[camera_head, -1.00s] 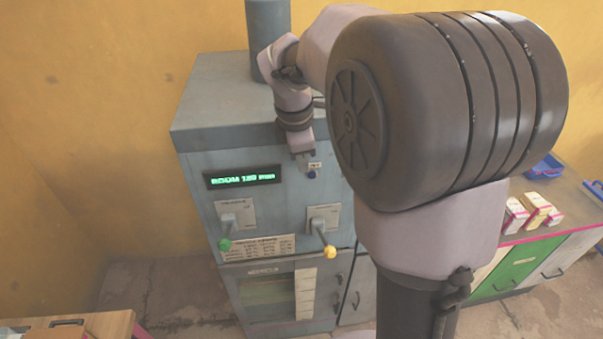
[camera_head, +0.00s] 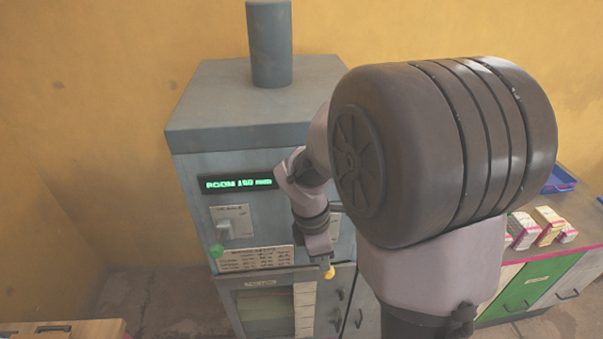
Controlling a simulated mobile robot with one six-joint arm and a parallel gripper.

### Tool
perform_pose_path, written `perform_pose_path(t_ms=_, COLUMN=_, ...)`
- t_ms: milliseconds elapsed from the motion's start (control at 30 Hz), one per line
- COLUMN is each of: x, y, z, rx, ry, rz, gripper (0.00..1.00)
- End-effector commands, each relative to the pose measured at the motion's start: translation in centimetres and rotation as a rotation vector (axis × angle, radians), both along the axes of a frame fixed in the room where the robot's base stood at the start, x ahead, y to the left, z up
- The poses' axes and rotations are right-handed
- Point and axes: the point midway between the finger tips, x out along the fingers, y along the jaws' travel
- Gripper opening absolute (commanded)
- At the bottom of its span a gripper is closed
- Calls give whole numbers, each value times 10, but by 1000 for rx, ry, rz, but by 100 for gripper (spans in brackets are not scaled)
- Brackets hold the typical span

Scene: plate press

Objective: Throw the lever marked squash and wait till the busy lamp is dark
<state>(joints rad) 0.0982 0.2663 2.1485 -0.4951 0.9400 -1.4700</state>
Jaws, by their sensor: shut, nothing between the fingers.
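The grey press cabinet (camera_head: 250,145) stands against the wall, with a green-lit display (camera_head: 238,184) that seems to read "ROOM 180 mm". A lever with a green knob (camera_head: 217,251) is at its left, its handle pointing down. A second lever's yellow knob (camera_head: 329,272) shows at the right; the rest of that lever is behind my arm. The lever labels are too small to read. My gripper (camera_head: 324,259) is shut, right at the yellow knob; I cannot tell whether they touch. No lit lamp is visible; the panel's upper right is hidden by my arm.
A printed notice (camera_head: 265,257) is below the levers, above a windowed door (camera_head: 262,305). At the right, a counter holds small boxes (camera_head: 548,222) and a blue tray (camera_head: 560,179). A wooden surface (camera_head: 95,328) is at the lower left. Floor shows between.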

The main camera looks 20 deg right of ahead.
Motion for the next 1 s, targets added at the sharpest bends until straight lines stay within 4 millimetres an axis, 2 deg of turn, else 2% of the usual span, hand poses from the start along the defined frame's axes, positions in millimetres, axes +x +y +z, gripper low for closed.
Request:
perform_pose_path(t_ms=33, x=-22, y=2, z=-17, rx=1, ry=45, rz=-14, gripper=0)
perform_pose_path(t_ms=133, x=-20, y=2, z=-10, rx=1, ry=42, rz=-13, gripper=0)
perform_pose_path(t_ms=600, x=-19, y=3, z=-5, rx=3, ry=37, rz=-8, gripper=0)
perform_pose_path(t_ms=1000, x=-19, y=4, z=12, rx=3, ry=37, rz=-7, gripper=0)
